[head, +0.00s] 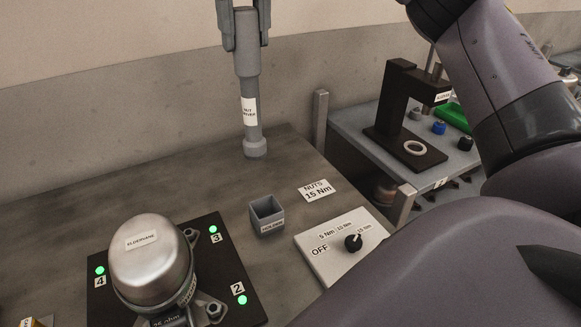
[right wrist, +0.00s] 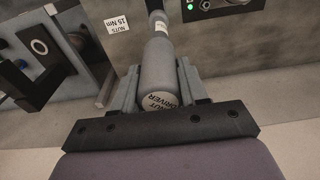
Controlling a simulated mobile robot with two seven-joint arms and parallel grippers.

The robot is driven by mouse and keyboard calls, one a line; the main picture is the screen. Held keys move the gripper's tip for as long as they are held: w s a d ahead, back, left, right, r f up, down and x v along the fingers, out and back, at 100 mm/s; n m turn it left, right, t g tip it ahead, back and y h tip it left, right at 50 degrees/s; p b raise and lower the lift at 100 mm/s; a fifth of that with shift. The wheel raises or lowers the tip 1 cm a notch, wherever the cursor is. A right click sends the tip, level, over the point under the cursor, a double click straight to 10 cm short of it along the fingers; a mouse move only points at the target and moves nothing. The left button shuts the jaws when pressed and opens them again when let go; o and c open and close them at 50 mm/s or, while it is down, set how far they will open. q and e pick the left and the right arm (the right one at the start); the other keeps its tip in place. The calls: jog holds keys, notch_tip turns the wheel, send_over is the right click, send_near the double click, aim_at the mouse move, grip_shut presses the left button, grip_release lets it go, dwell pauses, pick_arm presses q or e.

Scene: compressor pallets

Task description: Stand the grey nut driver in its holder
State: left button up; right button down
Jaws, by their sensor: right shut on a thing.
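The grey nut driver (head: 248,90) hangs upright in the head view, with a white label on its shaft and its socket end down. My right gripper (head: 245,28) is shut on its upper end and holds it above the bench. In the right wrist view the nut driver (right wrist: 160,75) sits between the two fingers of the right gripper (right wrist: 160,85). The holder (head: 267,215), a small grey square open box, stands on the bench below and a little right of the driver's tip. It looks empty. My left gripper does not show.
A compressor (head: 150,262) on a black plate (head: 104,300) with green lights stands at the lower left. A dial box (head: 318,262) sits right of the holder, with a "NUTS 15 Nm" label (head: 317,190) behind. A black press-like stand (head: 397,115) is on the side table.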

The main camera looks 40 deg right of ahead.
jog(key=shift+s+d+r, duration=0.15)
jog(key=shift+d, duration=0.15)
jog(key=shift+s+d+f, duration=0.1)
jog(key=shift+d+f, duration=0.1)
jog(key=b, duration=0.4)
send_over(260, 139)
jog(key=w, duration=0.1)
jog(key=f, duration=1.1)
jog(key=shift+d, duration=0.35)
notch_tip(260, 139, down, 4)
jog(key=shift+r, duration=0.15)
jog(key=shift+f, duration=2.4)
